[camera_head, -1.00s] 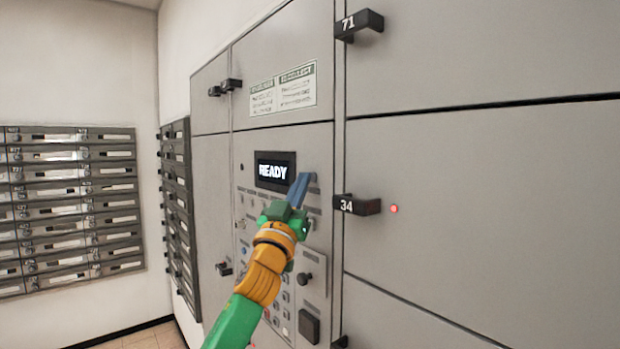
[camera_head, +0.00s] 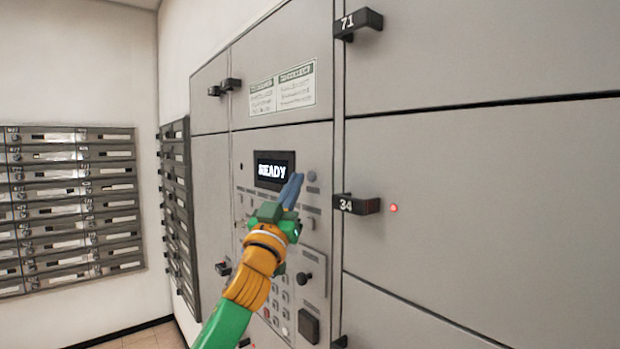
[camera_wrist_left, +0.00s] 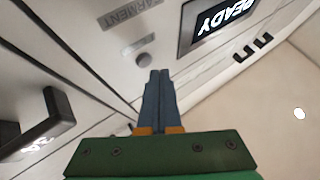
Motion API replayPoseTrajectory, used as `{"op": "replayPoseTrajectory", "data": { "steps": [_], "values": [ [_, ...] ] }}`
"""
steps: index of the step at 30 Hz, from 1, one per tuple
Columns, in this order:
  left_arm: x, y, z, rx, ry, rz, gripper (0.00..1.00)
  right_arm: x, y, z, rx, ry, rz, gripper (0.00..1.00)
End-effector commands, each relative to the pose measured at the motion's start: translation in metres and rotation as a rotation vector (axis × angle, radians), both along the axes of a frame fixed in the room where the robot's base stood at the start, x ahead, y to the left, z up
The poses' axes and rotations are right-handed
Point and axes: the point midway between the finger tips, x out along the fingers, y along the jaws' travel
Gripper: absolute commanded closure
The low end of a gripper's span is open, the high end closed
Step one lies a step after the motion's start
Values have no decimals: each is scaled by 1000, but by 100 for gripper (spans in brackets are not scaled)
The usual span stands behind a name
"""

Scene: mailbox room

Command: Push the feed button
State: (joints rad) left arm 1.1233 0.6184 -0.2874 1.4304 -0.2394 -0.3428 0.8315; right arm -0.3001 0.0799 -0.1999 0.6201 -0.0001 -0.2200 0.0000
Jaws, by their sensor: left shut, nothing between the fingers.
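The control panel (camera_head: 250,170) is grey, with a black display (camera_head: 274,169) that reads READY. A round grey button (camera_head: 312,176) sits just right of the display. It appears to show in the wrist view as well (camera_wrist_left: 140,59), ahead of the fingertips. I cannot read which control is labelled feed. My left gripper (camera_head: 296,178) is shut and empty, its blue fingers pointing up in front of the display's lower right corner. In the wrist view its fingertips (camera_wrist_left: 159,76) are close together. My gripper and arm hide part of the panel's middle. My right gripper is out of view.
A black handle marked 34 (camera_head: 357,205) juts out right of the panel, near a red light (camera_head: 394,209). Handle 71 (camera_head: 358,24) is above. A black knob (camera_head: 305,278) and keypad buttons (camera_head: 275,300) lie below. Mailboxes (camera_head: 70,210) line the left wall.

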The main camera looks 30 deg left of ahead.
Motion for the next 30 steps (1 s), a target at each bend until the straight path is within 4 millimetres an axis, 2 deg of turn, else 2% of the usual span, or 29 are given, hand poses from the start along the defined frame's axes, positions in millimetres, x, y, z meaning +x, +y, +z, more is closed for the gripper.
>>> {"op": "replayPoseTrajectory", "data": {
  "steps": [15,30],
  "values": [
    [-43,18,-1,3,-1,1,100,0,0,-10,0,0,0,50],
    [-45,18,0,1,0,1,100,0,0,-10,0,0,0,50]
  ]
}}
